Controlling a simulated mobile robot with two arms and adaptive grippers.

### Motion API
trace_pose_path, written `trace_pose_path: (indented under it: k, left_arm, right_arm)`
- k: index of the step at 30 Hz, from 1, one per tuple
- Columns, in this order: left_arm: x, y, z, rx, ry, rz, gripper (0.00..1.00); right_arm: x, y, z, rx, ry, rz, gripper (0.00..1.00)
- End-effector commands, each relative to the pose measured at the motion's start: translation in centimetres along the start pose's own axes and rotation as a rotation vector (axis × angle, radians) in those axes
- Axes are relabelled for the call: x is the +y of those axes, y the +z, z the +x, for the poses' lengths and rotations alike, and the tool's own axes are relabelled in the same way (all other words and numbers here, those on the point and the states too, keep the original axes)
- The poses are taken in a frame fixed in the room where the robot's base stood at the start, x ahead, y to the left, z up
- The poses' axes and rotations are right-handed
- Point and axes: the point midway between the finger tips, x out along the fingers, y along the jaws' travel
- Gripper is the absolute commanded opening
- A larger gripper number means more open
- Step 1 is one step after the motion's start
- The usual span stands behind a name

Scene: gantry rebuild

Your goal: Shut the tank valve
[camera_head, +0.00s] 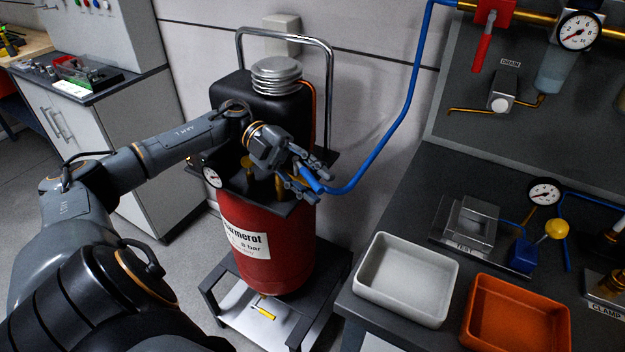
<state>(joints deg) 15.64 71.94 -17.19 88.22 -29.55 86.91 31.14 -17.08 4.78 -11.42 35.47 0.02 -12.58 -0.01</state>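The red tank (268,245) stands upright on a low trolley, with a white label on its front. A black plate and a small gauge (212,177) sit at its top. Brass fittings (247,166) rise from the plate. My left gripper (312,184) is above the right side of the tank top, with its fingers spread around a blue part (309,178) at the end of the blue hose (383,152). I cannot tell whether the fingers touch it or whether it is the valve's handle. The gripper and wrist hide part of the tank top. My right gripper is not in view.
At right, a dark bench holds a white tray (408,312), an orange tray (515,345) and a test fixture.

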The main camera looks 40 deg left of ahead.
Motion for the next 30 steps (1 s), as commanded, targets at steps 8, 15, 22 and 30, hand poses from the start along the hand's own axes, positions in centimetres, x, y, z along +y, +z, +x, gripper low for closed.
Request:
trace_pose_path:
  k: [8, 15, 22, 30]
  left_arm:
    - [-3.3, -2.0, -0.9, -0.002, 0.0, 0.007, 0.38]
    - [-7.0, -4.3, -1.8, -0.001, -0.002, 0.009, 0.38]
    - [-8.3, -5.1, -2.1, 0.0, -0.001, 0.003, 0.38]
    - [-8.3, -5.1, -2.1, 0.0, -0.001, 0.001, 0.32]
  right_arm:
    - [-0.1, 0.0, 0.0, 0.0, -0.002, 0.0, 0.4]
    - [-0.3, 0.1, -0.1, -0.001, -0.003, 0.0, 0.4]
    - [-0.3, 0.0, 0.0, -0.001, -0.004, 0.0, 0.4]
    - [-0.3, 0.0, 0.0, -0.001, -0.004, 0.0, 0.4]
